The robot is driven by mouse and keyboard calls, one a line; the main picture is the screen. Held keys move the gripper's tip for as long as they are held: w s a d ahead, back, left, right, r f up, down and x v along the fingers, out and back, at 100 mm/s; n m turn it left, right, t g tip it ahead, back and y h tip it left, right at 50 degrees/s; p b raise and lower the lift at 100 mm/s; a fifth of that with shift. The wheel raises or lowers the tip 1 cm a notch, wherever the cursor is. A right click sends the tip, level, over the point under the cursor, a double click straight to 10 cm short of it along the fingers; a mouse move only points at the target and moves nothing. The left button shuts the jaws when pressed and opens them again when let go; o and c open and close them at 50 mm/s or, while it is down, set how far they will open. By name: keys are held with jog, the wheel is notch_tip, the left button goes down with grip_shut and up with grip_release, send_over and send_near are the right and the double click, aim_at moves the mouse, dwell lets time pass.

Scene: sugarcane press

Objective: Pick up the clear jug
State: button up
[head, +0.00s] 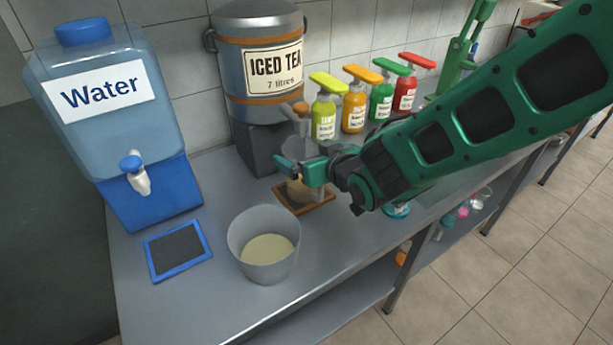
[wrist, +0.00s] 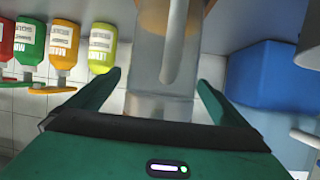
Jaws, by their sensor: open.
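The clear jug (head: 297,190) stands on a small brown mat (head: 318,206) in front of the iced tea urn (head: 262,60), with tan-coloured contents low inside. My gripper (head: 300,165) is at the jug and partly hides it in the head view. In the wrist view, which is upside down, the clear jug (wrist: 150,75) shows between the two spread fingers of my gripper (wrist: 160,88), its handle facing the camera. The gripper is open, and I see a gap at each side of the jug. Whether the fingers reach around it is hard to tell.
A grey bucket (head: 245,262) with pale contents and a blue-framed pad (head: 155,263) are nearer the counter's front. A water dispenser (head: 110,110) stands left. Several coloured pump bottles (head: 354,105) line the wall behind my arm. The counter's front edge drops to a lower shelf.

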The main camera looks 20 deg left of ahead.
jog(key=c, duration=2)
jog(key=shift+r, duration=0.2)
